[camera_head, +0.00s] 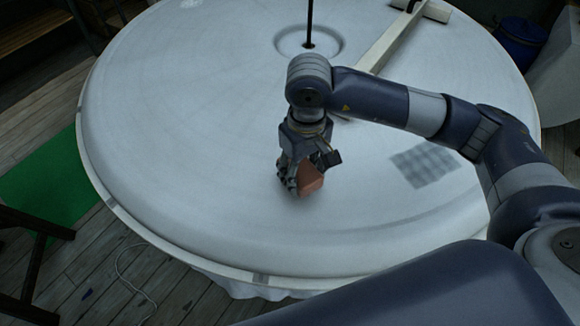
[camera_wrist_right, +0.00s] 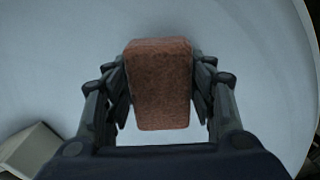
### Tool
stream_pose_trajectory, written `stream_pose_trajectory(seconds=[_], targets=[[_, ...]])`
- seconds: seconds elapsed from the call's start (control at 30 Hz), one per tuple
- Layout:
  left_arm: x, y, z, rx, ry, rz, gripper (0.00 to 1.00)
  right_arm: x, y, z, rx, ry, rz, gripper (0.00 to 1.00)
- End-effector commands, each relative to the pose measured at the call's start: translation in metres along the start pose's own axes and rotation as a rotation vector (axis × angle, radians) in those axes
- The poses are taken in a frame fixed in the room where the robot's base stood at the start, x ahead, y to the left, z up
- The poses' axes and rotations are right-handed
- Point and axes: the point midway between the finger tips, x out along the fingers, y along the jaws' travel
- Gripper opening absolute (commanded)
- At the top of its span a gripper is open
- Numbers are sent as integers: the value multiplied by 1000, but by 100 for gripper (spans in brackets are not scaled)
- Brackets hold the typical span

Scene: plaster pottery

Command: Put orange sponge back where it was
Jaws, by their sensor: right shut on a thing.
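The orange sponge (camera_head: 311,180) is a reddish-orange block low over the white round plaster surface (camera_head: 190,130) in the head view. My right gripper (camera_head: 298,183) is shut on it and points down. In the right wrist view the sponge (camera_wrist_right: 160,85) sits between both fingers of the right gripper (camera_wrist_right: 161,88), with pale surface behind it. I cannot tell whether the sponge touches the surface. My left gripper is not in view.
A grey checkered patch (camera_head: 425,164) lies on the surface to the right. A pale beam (camera_head: 392,38) and a thin dark rod (camera_head: 310,22) stand toward the back. A blue bin (camera_head: 520,42) is beyond the rim. The surface's left side is clear.

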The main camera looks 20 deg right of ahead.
Motion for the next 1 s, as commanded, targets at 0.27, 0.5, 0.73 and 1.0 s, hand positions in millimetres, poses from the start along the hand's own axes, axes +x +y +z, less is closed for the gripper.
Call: stream_pose_trajectory(seconds=[0.27, 0.5, 0.73, 1.0], targets=[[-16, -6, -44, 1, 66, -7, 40, 4, -15, -26, 0, -3, 1, 32], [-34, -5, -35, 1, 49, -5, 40, 31, -15, -26, 0, -5, 0, 32], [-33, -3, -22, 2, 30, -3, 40, 39, -15, -27, -1, 0, 0, 32], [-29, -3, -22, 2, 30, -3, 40, 41, -15, -26, -1, -1, 0, 58]])
